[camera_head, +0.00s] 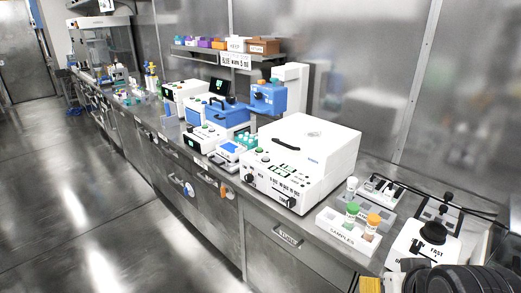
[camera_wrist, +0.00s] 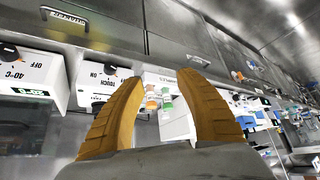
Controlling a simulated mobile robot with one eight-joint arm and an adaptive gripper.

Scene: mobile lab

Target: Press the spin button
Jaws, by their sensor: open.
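A white benchtop machine with a large closed lid (camera_head: 314,142), which looks like a centrifuge, stands on the bench right of centre in the head view. Its sloping front panel (camera_head: 272,180) carries small green buttons (camera_head: 260,152), a dark display and a dark knob. The labels are too small to read, so I cannot tell which one is the spin button. My gripper (camera_wrist: 162,78) is open and empty in the wrist view, its two yellow fingers spread apart. In the head view, part of my arm is at the bottom right, well apart from the front panel.
A white SAMPLES rack (camera_head: 342,231) with capped tubes stands right of the machine. A white device with a black top (camera_head: 424,243) is farther right. Blue and white instruments (camera_head: 228,113) crowd the bench to the left. Open floor (camera_head: 90,200) lies before the drawers.

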